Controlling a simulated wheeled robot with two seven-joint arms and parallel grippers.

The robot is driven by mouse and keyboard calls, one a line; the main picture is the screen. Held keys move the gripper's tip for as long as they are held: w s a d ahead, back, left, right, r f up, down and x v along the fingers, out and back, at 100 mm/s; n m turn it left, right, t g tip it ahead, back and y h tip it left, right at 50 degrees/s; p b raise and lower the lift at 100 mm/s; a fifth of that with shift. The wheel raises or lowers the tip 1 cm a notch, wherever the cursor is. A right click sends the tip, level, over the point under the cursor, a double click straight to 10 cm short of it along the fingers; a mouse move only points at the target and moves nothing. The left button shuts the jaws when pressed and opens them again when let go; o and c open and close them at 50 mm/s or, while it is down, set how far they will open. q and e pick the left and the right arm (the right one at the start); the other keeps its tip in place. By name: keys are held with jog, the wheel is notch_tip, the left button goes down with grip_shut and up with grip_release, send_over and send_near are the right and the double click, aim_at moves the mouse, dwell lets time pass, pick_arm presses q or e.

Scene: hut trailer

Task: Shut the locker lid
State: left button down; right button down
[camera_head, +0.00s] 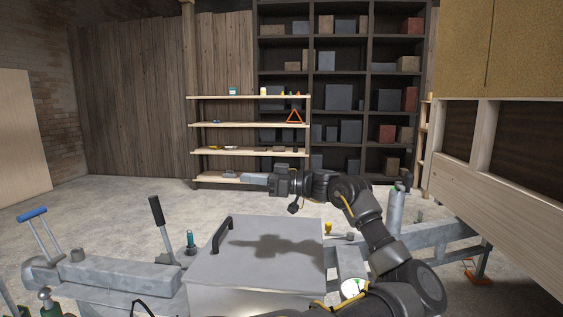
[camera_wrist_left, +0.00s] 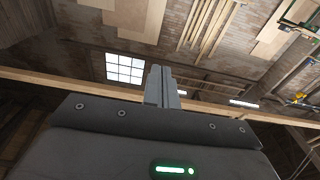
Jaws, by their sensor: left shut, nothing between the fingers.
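The locker is a grey metal box (camera_head: 245,300) at the bottom middle of the head view. Its flat grey lid (camera_head: 300,260) lies over the top and looks level, with no gap that I can make out. A black bar handle (camera_head: 221,235) stands along the lid's left side. My left gripper (camera_head: 254,178) is shut and empty, above and beyond the lid's far edge, pointing left. The arm's shadow falls on the lid. In the left wrist view the closed fingers (camera_wrist_left: 160,88) point toward the roof. My right gripper is not in view.
A black-gripped lever (camera_head: 160,225) and a blue-handled tool (camera_head: 33,215) stand left of the locker. A grey cylinder (camera_head: 396,210) and metal beam (camera_head: 435,235) are at right. Wooden shelves (camera_head: 250,125) stand at the back. The concrete floor between is mostly clear.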

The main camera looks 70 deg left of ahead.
pick_arm(q)
jog(key=s+a+f+t+h, duration=0.1)
jog(key=s+a+f+t, duration=0.1)
jog(key=s+f, duration=0.25)
jog(key=t+h, duration=0.1)
jog(key=t, duration=0.2)
send_over(229, 241)
jog(key=f, duration=0.6)
jog(key=shift+w+a+f, duration=0.1)
jog(key=shift+w+f, duration=0.1)
jog(key=shift+f, duration=0.05)
jog(key=shift+s+f, duration=0.15)
jog(key=shift+f, duration=0.6)
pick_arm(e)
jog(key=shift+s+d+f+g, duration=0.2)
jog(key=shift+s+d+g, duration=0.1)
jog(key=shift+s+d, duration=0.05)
